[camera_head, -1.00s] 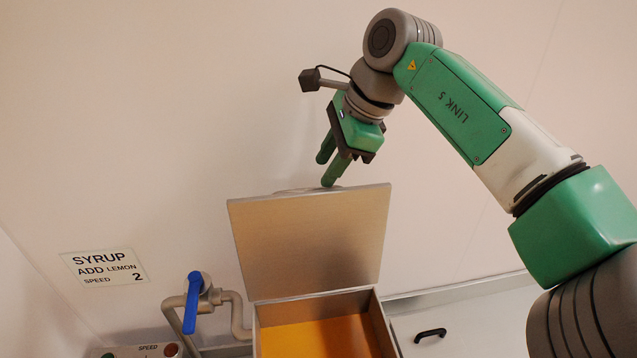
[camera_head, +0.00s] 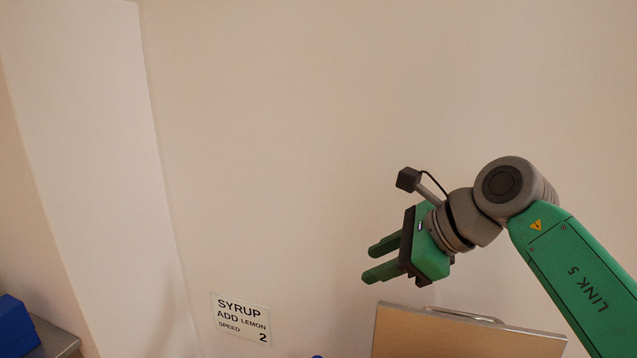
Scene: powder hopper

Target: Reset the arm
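My gripper (camera_head: 369,264) is at the right of the middle in the head view. Its two green fingers point left and slightly down, with a gap between them and nothing held. It is above and to the left of the raised hopper lid (camera_head: 455,338), apart from it in the picture. Only the upper part of the lid shows, with a metal handle (camera_head: 470,314) along its top edge. The hopper's opening is below the frame.
A white sign (camera_head: 241,319) on the wall reads "SYRUP ADD LEMON SPEED 2". A bit of the blue valve handle (camera_head: 317,356) shows at the bottom edge. A blue object (camera_head: 16,328) sits on a metal surface (camera_head: 57,342) at the lower left. The wall around my gripper is bare.

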